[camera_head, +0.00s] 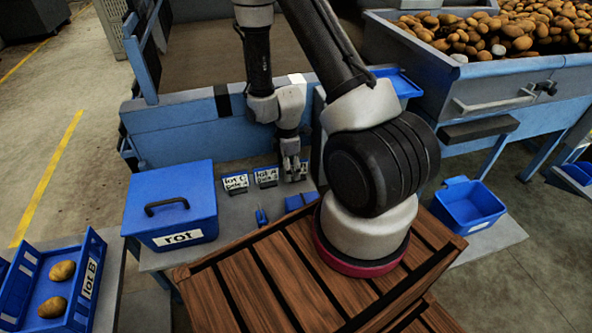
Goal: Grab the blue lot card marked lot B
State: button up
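Three small lot cards stand in a row on the grey bench against the blue panel. The left one reads lot C (235,184) and the middle one appears to read lot A (266,177). A third card (301,172) stands at the right end, largely hidden behind my gripper, so its marking cannot be read. My gripper (291,174) points down right at this third card. Its fingers look close together, but whether they are open or shut on the card is too small to tell.
A blue lidded box marked rot (172,212) stands left of the cards. Small blue items (300,201) lie in front of them. A slatted wooden surface (250,287) fills the foreground. A blue crate marked lot B (86,277) holds potatoes; an empty blue bin (468,208) stands right.

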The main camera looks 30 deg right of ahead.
notch_tip(320, 180, down, 2)
jog(key=shift+f, duration=0.15)
jog(key=shift+c, duration=0.2)
jog(key=c, duration=1.1)
